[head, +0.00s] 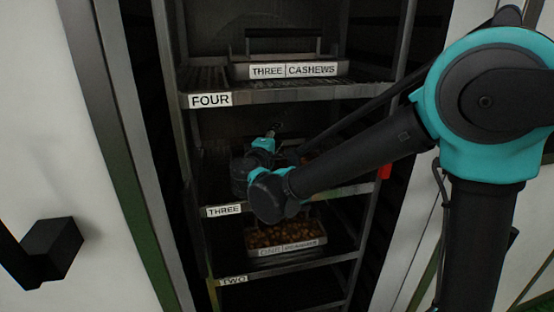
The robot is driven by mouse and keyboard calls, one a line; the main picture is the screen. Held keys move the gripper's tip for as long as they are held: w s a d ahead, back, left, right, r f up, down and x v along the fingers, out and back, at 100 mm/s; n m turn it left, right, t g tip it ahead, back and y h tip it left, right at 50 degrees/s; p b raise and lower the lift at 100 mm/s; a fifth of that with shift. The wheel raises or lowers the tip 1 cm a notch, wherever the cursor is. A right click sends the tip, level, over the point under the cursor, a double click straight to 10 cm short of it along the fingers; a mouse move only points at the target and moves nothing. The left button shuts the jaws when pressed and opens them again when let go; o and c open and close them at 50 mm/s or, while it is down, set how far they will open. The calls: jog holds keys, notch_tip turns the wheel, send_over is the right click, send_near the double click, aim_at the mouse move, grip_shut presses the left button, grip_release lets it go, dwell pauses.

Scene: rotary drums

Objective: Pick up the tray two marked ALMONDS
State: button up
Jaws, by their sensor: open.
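My gripper (277,131) is inside the rack at the level of the shelf labelled THREE (224,210). It is small, dark and partly hidden by my wrist; it looks open, with nothing seen between its fingers. Some brown contents of a tray (309,155) show behind my forearm on that shelf. My arm covers most of this tray and any label on it, so I cannot read ALMONDS anywhere. I cannot tell whether my gripper touches the tray.
A tray marked THREE CASHEWS (293,70) sits on the shelf labelled FOUR (211,99), above my gripper. A nut-filled tray marked ONE (286,247), its second word unclear, sits below, above the label TWO (233,280). Rack posts stand close on both sides.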

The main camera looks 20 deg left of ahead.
grip_shut()
dwell(0.7)
